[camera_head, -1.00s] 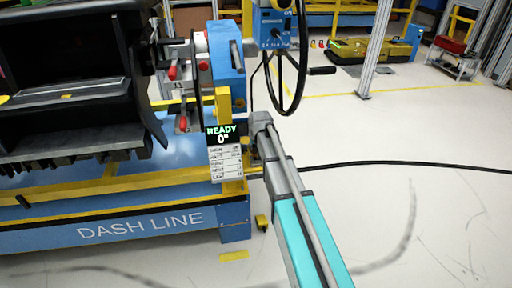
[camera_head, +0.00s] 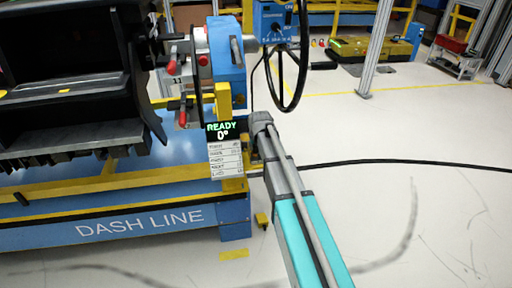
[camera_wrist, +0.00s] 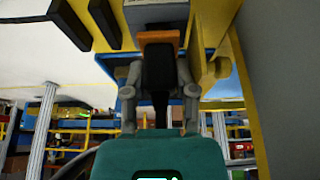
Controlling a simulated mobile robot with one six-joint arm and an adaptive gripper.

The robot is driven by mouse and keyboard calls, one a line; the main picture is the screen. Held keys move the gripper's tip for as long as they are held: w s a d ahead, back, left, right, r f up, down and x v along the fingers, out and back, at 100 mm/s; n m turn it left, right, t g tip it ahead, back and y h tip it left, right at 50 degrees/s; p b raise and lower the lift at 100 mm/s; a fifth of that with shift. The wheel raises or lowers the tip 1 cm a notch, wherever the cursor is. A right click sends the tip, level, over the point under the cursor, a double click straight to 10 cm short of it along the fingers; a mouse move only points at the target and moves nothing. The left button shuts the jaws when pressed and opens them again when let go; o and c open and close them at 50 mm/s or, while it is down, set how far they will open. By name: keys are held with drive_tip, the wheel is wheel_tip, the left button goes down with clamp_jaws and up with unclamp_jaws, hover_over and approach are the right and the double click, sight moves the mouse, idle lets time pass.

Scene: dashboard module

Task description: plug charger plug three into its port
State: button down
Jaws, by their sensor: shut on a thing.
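In the wrist view my gripper (camera_wrist: 159,84) is shut on a black charger plug (camera_wrist: 158,66), with a finger on each side of it. A dark cable runs from the plug back toward the teal body of my wrist. The plug's far end meets or overlaps an orange block (camera_wrist: 158,37) below a pale panel (camera_wrist: 156,13). I cannot tell whether it is seated in a port. Two other dark plug-like pieces (camera_wrist: 66,22) (camera_wrist: 103,20) are at the upper left. In the head view my arm reaches the yellow-blue station post; the gripper and plug are hidden there.
The blue dash line frame (camera_head: 140,222) with its dark dashboard (camera_head: 65,75) stands at the left. A display (camera_head: 222,130) reads READY 0°. A black cable (camera_head: 400,163) crosses the open floor at the right.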

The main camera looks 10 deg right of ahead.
drive_tip(key=shift+f+b, duration=0.65)
drive_tip(key=shift+f, duration=0.1)
drive_tip(key=shift+c, duration=1.7)
unclamp_jaws()
drive_tip(key=shift+a+r, duration=0.1)
drive_tip(key=shift+r, duration=0.05)
wheel_tip(320, 180, up, 3)
drive_tip(key=p, duration=0.3)
drive_tip(key=shift+f, duration=0.2)
wheel_tip(320, 180, up, 6)
drive_tip(key=p, duration=0.6)
